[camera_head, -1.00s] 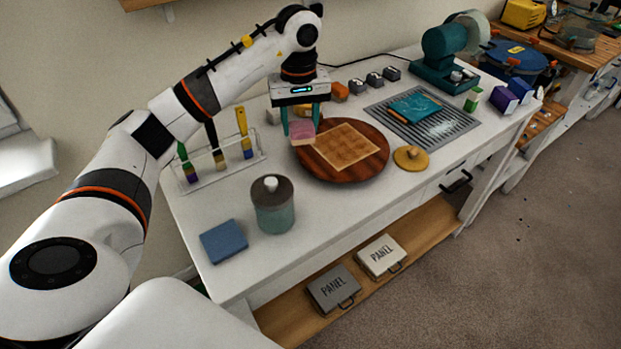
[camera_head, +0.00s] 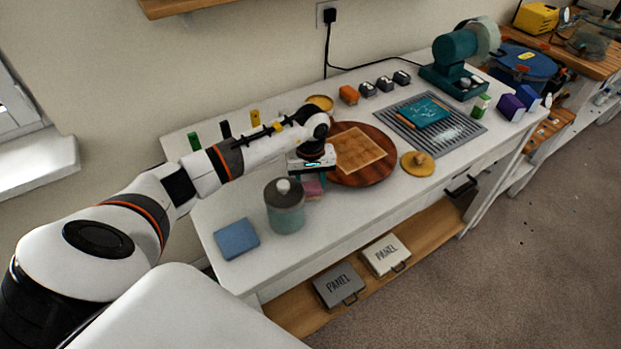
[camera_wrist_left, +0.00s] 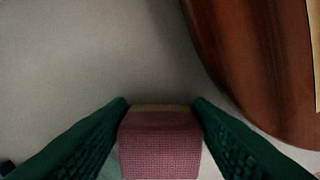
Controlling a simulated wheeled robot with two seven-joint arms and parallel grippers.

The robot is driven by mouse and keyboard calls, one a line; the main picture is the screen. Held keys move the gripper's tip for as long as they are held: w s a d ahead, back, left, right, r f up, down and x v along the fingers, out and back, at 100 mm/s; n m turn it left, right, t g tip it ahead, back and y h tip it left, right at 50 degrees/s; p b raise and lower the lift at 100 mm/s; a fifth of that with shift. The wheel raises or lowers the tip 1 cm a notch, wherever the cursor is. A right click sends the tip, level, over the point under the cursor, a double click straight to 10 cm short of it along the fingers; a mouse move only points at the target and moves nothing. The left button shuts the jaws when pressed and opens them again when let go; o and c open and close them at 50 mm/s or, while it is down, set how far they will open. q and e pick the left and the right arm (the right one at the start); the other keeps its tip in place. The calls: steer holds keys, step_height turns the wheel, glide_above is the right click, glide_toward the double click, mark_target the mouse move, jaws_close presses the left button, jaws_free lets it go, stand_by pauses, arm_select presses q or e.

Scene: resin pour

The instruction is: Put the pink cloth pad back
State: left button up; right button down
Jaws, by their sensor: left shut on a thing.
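The pink cloth pad (camera_head: 313,187) is between the fingers of my left gripper (camera_head: 312,180), over the white table just right of the teal jar with the grey lid. In the left wrist view the pad (camera_wrist_left: 160,145) shows as a pink woven block with a tan layer on its far side. The teal fingers of my left gripper (camera_wrist_left: 160,125) press on both its sides. I cannot tell whether the pad touches the table. My right gripper is not in view.
A teal jar (camera_head: 285,216) stands close left of the pad. The round wooden board (camera_head: 382,172) lies to its right, and it also shows in the wrist view (camera_wrist_left: 245,70). A blue pad (camera_head: 236,239) lies near the front left. Bare table shows in front of the board.

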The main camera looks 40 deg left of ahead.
mark_target(311, 181)
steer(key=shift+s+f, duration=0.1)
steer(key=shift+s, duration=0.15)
arm_select(q)
steer(key=shift+f+b, duration=0.2)
steer(key=shift+b, duration=0.15)
steer(key=o, duration=0.6)
steer(key=shift+r, duration=0.1)
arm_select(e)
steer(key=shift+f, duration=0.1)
arm_select(q)
steer(key=shift+r+p, duration=0.2)
steer(key=shift+p, duration=0.15)
steer(key=shift+r, duration=0.25)
step_height(311, 181, up, 11)
steer(key=b, duration=0.3)
steer(key=shift+r, duration=0.2)
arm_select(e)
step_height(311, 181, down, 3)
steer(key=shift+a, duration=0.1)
